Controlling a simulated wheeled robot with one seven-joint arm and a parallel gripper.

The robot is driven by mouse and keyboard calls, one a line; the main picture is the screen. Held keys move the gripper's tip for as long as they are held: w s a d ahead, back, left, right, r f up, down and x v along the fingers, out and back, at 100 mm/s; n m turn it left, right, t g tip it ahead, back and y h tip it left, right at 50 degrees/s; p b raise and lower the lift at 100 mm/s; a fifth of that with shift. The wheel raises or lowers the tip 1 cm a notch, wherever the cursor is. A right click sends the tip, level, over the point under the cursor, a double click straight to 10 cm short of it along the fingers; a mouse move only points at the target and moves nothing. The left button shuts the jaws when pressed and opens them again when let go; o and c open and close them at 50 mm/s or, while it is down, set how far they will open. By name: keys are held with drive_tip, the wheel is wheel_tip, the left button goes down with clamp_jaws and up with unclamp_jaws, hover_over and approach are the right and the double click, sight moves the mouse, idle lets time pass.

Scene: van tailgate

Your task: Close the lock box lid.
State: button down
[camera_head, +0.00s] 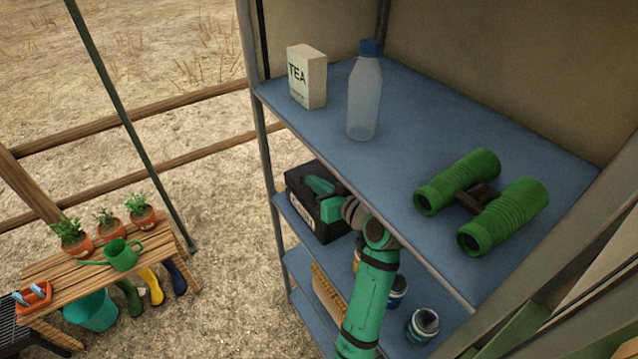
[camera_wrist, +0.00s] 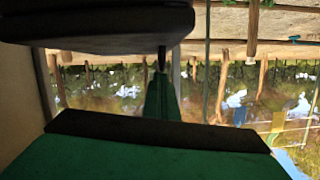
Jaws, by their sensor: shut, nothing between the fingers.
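A black box (camera_head: 300,209), which looks like the lock box, stands on the middle blue shelf at its left end, under the top shelf. My gripper (camera_head: 316,184) is shut and empty, its green end over the top of the box. My gripper and wrist hide much of the box's top and right side, so I cannot tell how far the lid stands open, or whether the gripper touches it. In the wrist view my gripper (camera_wrist: 161,78) points away from the camera, and a dark slab (camera_wrist: 90,28) fills the upper left close by; I cannot tell what part it is.
The top shelf (camera_head: 400,125) overhangs the box and bears a tea carton (camera_head: 308,78), a bottle (camera_head: 364,98) and green binoculars (camera_head: 483,201). A brush (camera_head: 327,292) and jars (camera_head: 423,324) sit lower. The shelf post (camera_head: 266,150) stands beside the box. A plant bench (camera_head: 95,268) is at left.

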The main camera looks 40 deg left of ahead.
drive_tip(key=r, duration=0.3)
drive_tip(key=shift+w+d+r, duration=0.2)
drive_tip(key=shift+w+r, duration=0.1)
drive_tip(key=shift+r, duration=0.05)
drive_tip(key=v, duration=1)
drive_tip(key=shift+w+d+f, duration=0.1)
drive_tip(key=shift+w, duration=0.05)
